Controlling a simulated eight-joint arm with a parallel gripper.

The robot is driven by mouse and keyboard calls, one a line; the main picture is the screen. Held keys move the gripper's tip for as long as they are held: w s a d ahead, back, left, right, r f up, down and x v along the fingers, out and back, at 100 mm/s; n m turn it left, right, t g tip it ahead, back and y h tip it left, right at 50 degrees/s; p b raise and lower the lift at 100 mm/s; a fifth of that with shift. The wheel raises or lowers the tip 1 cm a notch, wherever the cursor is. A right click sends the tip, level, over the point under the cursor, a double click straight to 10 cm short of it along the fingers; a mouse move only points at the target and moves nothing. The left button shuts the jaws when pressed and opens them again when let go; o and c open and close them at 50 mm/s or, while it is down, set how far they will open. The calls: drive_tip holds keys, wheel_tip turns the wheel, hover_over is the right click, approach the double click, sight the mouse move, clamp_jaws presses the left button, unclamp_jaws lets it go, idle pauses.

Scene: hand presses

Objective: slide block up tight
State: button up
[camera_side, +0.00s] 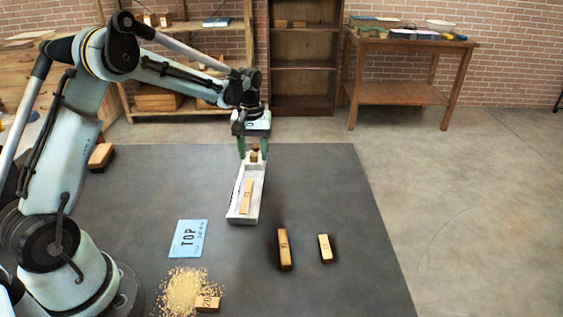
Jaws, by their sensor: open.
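A narrow, pale tray (257,197) lies lengthwise near the middle of the dark mat. A wooden block (246,195) with a dark mark lies inside its near half. A small brown knob-like piece (254,155) stands at the tray's far end. My gripper (254,154) points down over that far end, its two green fingers apart on either side of the small piece. I cannot tell whether the fingers touch it. The wooden block is nearer the camera, clear of the gripper.
Loose wooden blocks lie on the mat (350,200): two (284,248) (326,248) right of the tray, one (208,304) by a tan granular pile (182,287), one (100,157) at far left. A blue TOP card (188,239) lies left. The mat's right side is mostly clear.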

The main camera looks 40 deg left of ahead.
sight(250, 163)
clamp_jaws()
idle(0.4)
drive_tip(key=s+d, duration=0.4)
drive_tip(key=shift+s, duration=0.2)
unclamp_jaws()
